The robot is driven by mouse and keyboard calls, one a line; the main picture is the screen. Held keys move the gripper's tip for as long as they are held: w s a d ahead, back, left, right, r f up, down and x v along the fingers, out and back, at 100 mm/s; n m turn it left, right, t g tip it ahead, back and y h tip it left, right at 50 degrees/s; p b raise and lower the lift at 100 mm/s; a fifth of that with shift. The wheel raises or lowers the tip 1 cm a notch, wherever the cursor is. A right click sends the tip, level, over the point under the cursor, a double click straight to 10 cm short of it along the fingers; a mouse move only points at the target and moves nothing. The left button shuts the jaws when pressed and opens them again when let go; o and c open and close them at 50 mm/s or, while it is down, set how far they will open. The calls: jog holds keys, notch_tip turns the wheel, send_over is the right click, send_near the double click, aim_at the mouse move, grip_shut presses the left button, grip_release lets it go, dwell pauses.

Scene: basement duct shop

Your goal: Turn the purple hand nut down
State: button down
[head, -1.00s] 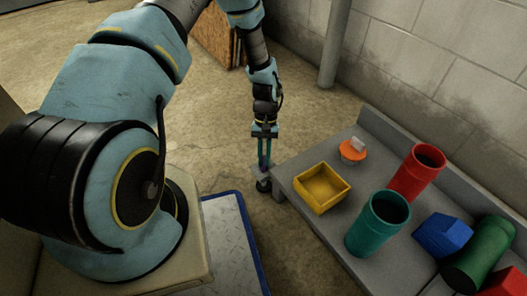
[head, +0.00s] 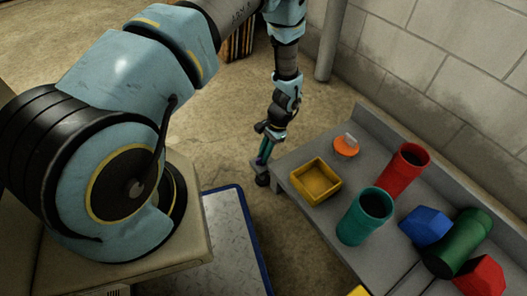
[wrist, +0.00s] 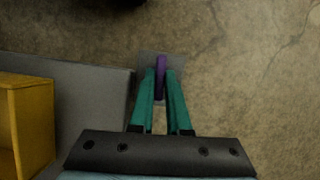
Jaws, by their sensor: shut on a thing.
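The purple hand nut (wrist: 160,66) shows in the wrist view as a narrow upright purple piece between the fingertips. It sits over a small grey plate at the bench's end corner. My gripper (wrist: 160,80) has teal fingers and is shut on the nut. In the head view my gripper (head: 264,158) reaches down at the near-left end of the bench, tilted. The nut cannot be made out there. A small dark round part (head: 262,180) shows below the fingers.
The grey bench (head: 300,228) carries a yellow open box (head: 316,190) close to my gripper, an orange piece with a pale handle (head: 346,147), a teal cup (head: 352,226), a red cup (head: 398,180), a blue block (head: 425,226) and a green cylinder (head: 466,240).

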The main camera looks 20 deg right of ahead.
jog(key=shift+m, duration=0.5)
jog(key=c, duration=0.9)
grip_release()
jog(key=p+v, duration=0.1)
jog(key=v, duration=0.4)
jog(key=p+v, duration=0.2)
jog(key=v, duration=0.3)
jog(key=shift+s+d+r, duration=0.15)
jog(key=shift+s+r, duration=0.05)
jog(key=shift+r, duration=0.2)
